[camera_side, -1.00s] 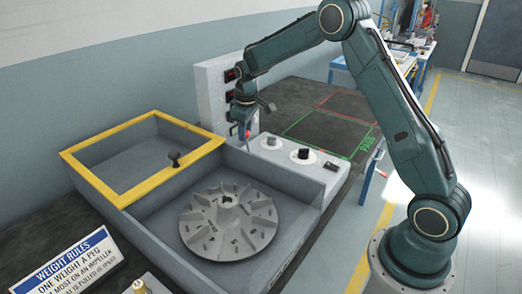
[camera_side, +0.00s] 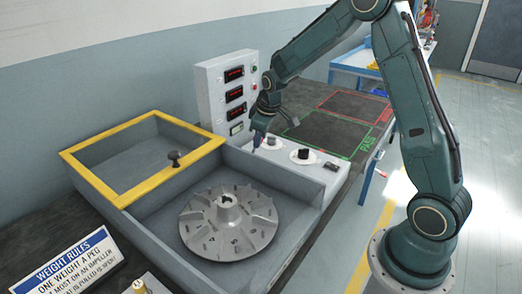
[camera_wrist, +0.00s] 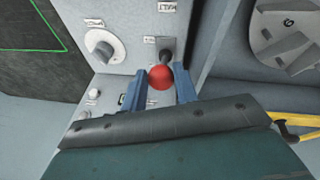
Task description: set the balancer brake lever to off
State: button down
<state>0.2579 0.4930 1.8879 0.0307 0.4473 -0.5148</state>
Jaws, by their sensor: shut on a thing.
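The balancer brake lever is a dark stem with a red ball knob (camera_wrist: 160,78), standing out from the grey control panel (camera_wrist: 125,25) in the wrist view. My gripper (camera_wrist: 160,88) has its two blue fingers on either side of the knob and is shut on it. In the side view my gripper (camera_side: 257,139) is low at the left end of the control panel, by the display column. The knob is hidden there behind the gripper, and the lever's setting cannot be read.
The slotted impeller (camera_side: 228,220) lies in the open tray in front, beside the yellow-framed bin (camera_side: 110,190).

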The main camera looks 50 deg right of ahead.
jog(key=shift+s+a+f, duration=0.1)
jog(key=shift+s+f, duration=0.4)
jog(key=shift+s, duration=0.1)
jog(key=c, duration=1.1)
grip_release()
jog(key=shift+w+r, duration=0.1)
jog(key=shift+w, duration=0.05)
jog(key=shift+r, duration=0.1)
jog(key=shift+v, duration=6.8)
